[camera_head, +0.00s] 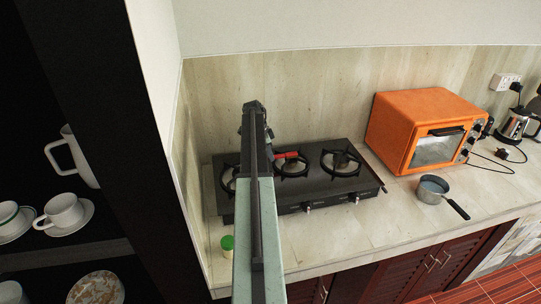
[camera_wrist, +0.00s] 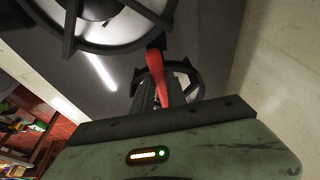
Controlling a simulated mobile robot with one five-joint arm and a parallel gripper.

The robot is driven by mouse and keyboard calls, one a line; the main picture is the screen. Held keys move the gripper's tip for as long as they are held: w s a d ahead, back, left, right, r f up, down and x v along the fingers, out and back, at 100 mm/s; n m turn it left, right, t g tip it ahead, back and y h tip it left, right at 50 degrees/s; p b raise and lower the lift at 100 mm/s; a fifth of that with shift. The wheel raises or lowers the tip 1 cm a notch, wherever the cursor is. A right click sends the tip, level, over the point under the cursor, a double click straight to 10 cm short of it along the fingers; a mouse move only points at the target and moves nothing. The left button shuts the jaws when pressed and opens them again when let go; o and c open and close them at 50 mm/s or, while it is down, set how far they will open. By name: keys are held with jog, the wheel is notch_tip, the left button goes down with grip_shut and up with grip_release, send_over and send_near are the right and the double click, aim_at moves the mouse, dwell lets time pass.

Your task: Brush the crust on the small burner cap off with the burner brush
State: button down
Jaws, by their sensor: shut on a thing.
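The burner brush with its red handle (camera_head: 287,155) is held over the middle of the black gas stove (camera_head: 312,192). The red handle (camera_wrist: 158,70) also shows in the wrist view, between two burner grates. My gripper (camera_head: 268,154) is shut on the brush, mostly hidden behind my arm. The middle burner (camera_head: 293,168) lies just below the handle; its cap is partly covered. The right burner (camera_head: 341,160) is in clear view and the left burner (camera_head: 230,183) is partly behind my arm. I cannot make out the crust or the brush's bristles, nor whether they touch a cap.
An orange toaster oven (camera_head: 408,125) stands right of the stove, with a saucepan (camera_head: 432,189) in front of it. A green-lidded jar (camera_head: 227,244) stands near the counter's front left. A dark shelf with cups (camera_head: 62,210) is at the left. The front counter strip is mostly clear.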

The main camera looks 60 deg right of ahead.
jog(key=shift+f, duration=0.4)
dwell(0.4)
jog(key=shift+s+d, duration=0.1)
jog(key=shift+s+d+r, duration=0.1)
jog(key=shift+s+d, duration=0.2)
jog(key=shift+s, duration=0.1)
jog(key=shift+w, duration=0.1)
jog(key=shift+w+a, duration=0.75)
jog(key=shift+w, duration=0.1)
